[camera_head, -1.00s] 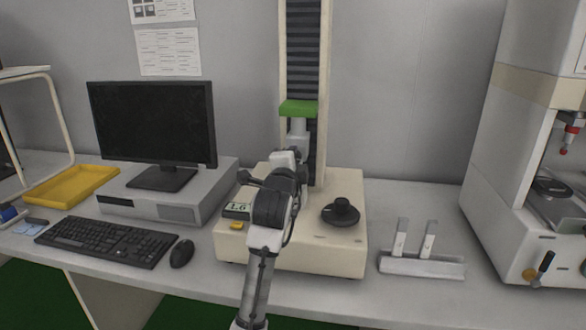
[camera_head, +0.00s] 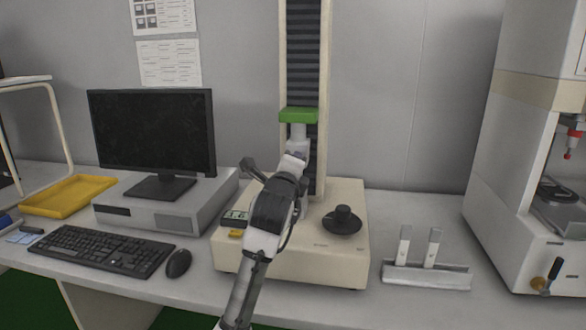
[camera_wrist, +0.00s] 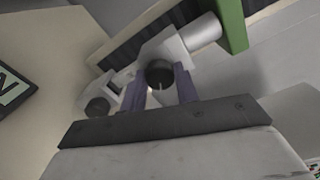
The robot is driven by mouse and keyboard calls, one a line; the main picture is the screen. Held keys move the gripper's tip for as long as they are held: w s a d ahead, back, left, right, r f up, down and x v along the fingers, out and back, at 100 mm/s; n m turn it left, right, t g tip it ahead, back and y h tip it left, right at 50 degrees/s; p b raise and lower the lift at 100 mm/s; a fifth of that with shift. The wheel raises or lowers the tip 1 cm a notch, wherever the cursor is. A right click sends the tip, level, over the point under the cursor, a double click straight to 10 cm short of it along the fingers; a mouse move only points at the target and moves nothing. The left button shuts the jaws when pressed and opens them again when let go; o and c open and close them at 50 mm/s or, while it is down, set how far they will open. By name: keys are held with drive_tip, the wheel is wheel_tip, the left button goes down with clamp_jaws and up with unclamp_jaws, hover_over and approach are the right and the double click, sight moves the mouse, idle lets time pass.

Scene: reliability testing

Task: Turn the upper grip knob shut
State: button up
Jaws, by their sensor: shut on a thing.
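The upper grip (camera_wrist: 168,50) is a pale metal clamp under a silver cylinder and the green block (camera_head: 299,115) of the test stand. Its black round knob (camera_wrist: 159,73) faces the wrist camera, with a thin pale mark on its face. My gripper (camera_wrist: 163,82) has its two purple fingers on either side of this knob, shut on it. A second dark knob (camera_wrist: 98,107) sits on a lower pale clamp, to the left in the wrist view. In the head view my arm hides both knobs and the fingertips.
The cream stand base (camera_head: 335,262) carries a black dial (camera_head: 343,219) and a small display (camera_head: 235,217). A monitor (camera_head: 150,130), keyboard (camera_head: 100,250) and mouse (camera_head: 178,263) lie left. A metal bracket (camera_head: 425,275) and another machine (camera_head: 510,190) stand right.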

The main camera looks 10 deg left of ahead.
drive_tip(key=o, duration=1)
drive_tip(key=shift+c, duration=0.2)
drive_tip(key=s+a+b, duration=0.1)
drive_tip(key=s+b, duration=0.1)
drive_tip(key=s, duration=1.1)
drive_tip(key=shift+s, duration=0.4)
